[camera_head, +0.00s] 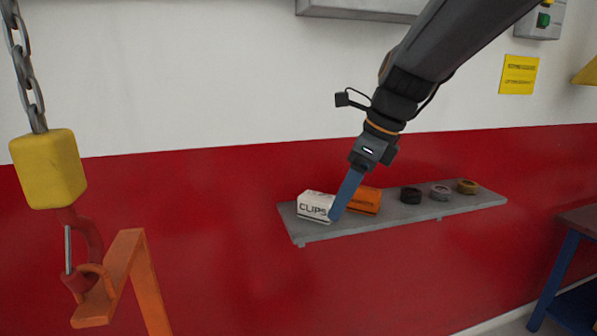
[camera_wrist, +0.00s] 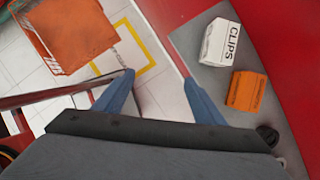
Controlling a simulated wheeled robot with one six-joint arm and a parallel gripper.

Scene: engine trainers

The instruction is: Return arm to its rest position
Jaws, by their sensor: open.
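My arm reaches in from the upper right in the head view, and my gripper (camera_head: 345,195) is in front of a grey wall shelf (camera_head: 415,212). In the wrist view my gripper (camera_wrist: 158,90) shows two blue fingers spread wide apart, with nothing between them but floor seen below. The right finger lies beside the shelf edge in that view. A white box marked CLIPS (camera_head: 315,205) and an orange box (camera_head: 366,200) stand on the shelf, apart from the fingers in the wrist view.
Several small rolls (camera_head: 440,192) lie on the shelf's right part. A yellow block on a chain (camera_head: 48,168) with a red hook hangs at left, by an orange frame (camera_head: 125,262). A blue-legged table (camera_head: 555,275) stands at right.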

